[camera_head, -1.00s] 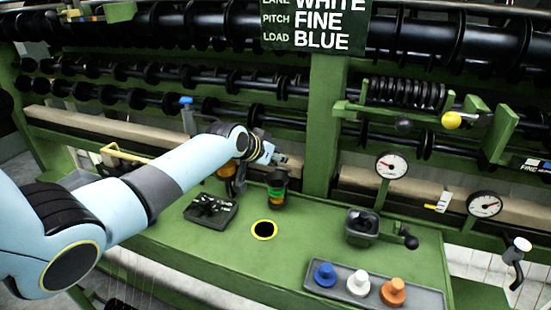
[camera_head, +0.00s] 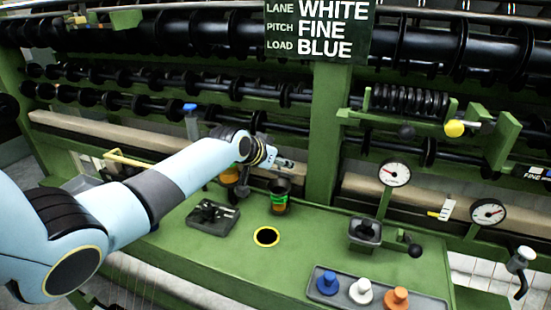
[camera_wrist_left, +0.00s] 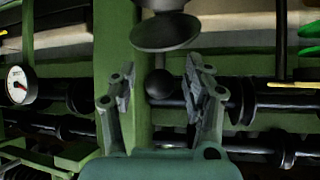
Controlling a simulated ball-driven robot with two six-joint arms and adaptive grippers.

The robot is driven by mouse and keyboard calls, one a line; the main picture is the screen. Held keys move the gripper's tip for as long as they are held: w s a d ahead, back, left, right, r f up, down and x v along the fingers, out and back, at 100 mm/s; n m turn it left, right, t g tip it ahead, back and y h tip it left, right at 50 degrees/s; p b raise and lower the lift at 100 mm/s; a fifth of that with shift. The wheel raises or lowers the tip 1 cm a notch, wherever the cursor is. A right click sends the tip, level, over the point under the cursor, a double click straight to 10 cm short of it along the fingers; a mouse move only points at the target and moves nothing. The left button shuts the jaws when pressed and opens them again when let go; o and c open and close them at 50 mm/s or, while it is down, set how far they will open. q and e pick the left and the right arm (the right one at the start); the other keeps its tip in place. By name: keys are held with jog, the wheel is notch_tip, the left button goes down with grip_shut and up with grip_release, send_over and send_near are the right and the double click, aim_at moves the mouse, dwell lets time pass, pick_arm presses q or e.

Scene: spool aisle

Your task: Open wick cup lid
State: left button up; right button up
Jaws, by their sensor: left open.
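A small dark-topped cup (camera_head: 279,197) with a green band and an orange lower part stands upright at the back of the green bench; I cannot tell whether it is the wick cup. My left gripper (camera_head: 288,164) is open and empty, just above and behind this cup. In the left wrist view, the open fingers (camera_wrist_left: 165,88) have a dark round knob (camera_wrist_left: 158,83) between or beyond them, with no clear contact. A dark disc (camera_wrist_left: 165,33), possibly a lid, shows above the knob in that picture. An amber vessel (camera_head: 230,175) is partly hidden behind my left arm. My right gripper is out of view.
A black tray (camera_head: 212,216) of small parts lies left of a yellow-ringed hole (camera_head: 266,237). A dark box (camera_head: 364,232) stands at right, near a knobbed crank (camera_head: 413,249). A tray (camera_head: 433,302) holds blue, white and orange knobs. A green post (camera_head: 328,130) rises behind the cup.

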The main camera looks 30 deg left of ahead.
pick_arm(q)
jog(key=v, duration=1.2)
